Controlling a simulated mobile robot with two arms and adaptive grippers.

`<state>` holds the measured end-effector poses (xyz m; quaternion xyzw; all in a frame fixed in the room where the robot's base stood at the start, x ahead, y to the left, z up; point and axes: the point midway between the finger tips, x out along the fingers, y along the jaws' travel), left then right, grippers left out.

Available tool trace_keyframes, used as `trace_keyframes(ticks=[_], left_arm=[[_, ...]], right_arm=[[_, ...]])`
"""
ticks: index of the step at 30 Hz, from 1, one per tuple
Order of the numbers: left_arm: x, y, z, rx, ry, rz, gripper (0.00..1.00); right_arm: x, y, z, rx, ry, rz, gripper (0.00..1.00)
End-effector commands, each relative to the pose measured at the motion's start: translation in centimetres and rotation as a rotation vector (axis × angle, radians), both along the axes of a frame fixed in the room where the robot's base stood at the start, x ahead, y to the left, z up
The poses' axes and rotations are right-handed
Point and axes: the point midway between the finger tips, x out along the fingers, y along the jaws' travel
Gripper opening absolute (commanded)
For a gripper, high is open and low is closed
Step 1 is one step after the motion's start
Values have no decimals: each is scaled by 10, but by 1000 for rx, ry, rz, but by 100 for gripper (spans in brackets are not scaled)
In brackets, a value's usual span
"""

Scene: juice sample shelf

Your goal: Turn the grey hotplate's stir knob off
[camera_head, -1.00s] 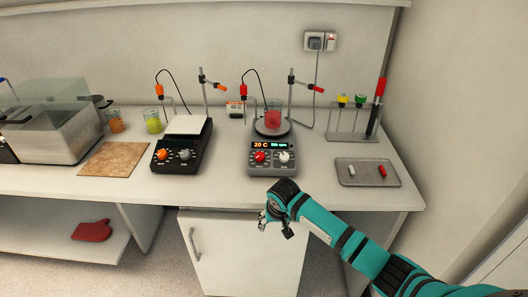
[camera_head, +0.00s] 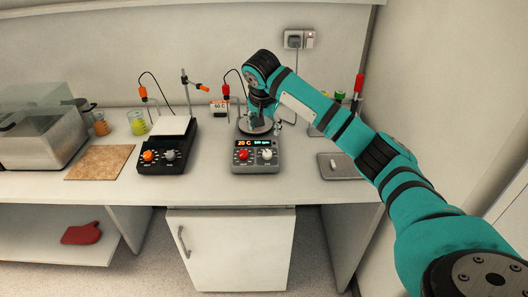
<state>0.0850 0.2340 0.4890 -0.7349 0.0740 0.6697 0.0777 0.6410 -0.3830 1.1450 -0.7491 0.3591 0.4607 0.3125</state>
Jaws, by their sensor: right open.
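The grey hotplate (camera_head: 256,166) stands near the front of the bench, with a round plate on top. Its front panel has a red knob (camera_head: 243,155) at left and a white knob (camera_head: 266,155) at right. Above them is a lit display with an orange 20 C and a green rpm reading too small to read surely. My right gripper (camera_head: 261,121) is open and points down above the round plate, behind the knobs and apart from them. It covers much of the space over the plate; the red beaker is not visible there. My left gripper is not in view.
A cork mat (camera_head: 98,163) lies further left. A tray (camera_head: 332,172) sits at right, partly behind my arm.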

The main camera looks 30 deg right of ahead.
Motion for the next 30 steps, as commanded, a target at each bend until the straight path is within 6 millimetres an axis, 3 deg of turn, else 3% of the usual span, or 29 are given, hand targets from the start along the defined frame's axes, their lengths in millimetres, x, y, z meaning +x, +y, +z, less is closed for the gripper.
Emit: trace_keyframes(ticks=[8, 24, 30], left_arm=[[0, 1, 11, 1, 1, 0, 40], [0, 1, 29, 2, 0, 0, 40], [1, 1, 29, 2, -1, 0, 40]], right_arm=[[11, -10, -33, 1, 5, -6, 55], [47, -37, -138, 2, 3, -3, 55], [53, -42, -154, 1, 1, -2, 55]])
